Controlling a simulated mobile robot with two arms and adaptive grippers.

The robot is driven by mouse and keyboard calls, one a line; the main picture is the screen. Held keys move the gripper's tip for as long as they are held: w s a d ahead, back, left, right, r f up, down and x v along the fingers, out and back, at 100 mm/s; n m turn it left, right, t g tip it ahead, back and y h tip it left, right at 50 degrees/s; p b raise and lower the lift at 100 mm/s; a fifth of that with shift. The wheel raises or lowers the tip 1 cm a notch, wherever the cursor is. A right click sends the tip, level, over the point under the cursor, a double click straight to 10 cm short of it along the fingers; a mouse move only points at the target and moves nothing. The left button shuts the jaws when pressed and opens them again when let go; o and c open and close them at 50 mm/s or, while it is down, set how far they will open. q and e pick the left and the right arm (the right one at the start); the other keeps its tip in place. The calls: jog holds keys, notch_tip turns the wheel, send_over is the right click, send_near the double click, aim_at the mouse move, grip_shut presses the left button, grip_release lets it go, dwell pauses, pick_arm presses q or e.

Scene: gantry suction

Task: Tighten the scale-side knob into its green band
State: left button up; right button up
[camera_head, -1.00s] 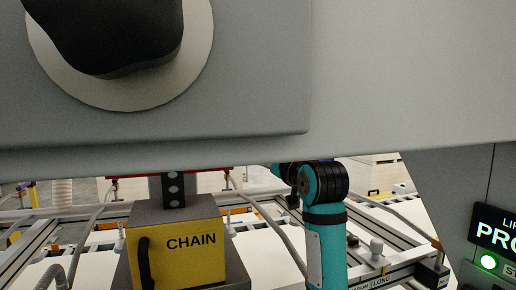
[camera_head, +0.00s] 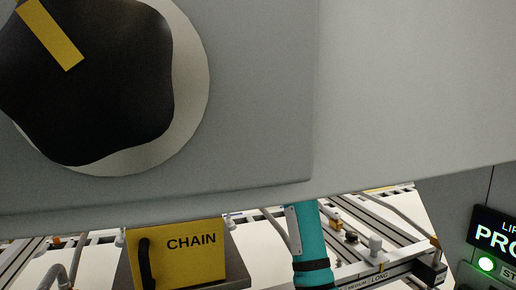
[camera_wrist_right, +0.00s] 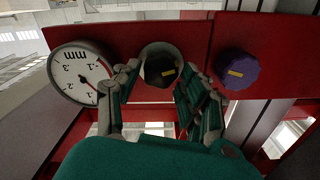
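In the right wrist view a black knob (camera_wrist_right: 160,70) with a yellow mark sits in a pale round collar on a red plate. A round white dial gauge (camera_wrist_right: 80,72) marked mm is to its left; its pointer is small and slanted. My right gripper (camera_wrist_right: 162,76) has its teal and grey fingers spread on either side of the black knob, with gaps visible; I cannot tell whether they touch it. A green band is not discernible. My left gripper is in no view.
A purple knob (camera_wrist_right: 237,70) with a yellow mark is right of the gripper. In the head view a grey panel (camera_head: 260,90) with a large black knob (camera_head: 95,95) blocks the upper part.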

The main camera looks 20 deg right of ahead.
jog(key=c, duration=0.7)
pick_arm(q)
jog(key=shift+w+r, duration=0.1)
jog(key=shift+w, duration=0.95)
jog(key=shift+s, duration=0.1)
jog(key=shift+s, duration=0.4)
pick_arm(e)
jog(key=shift+m, duration=3)
jog(key=shift+d+f, duration=0.1)
jog(key=o, duration=0.9)
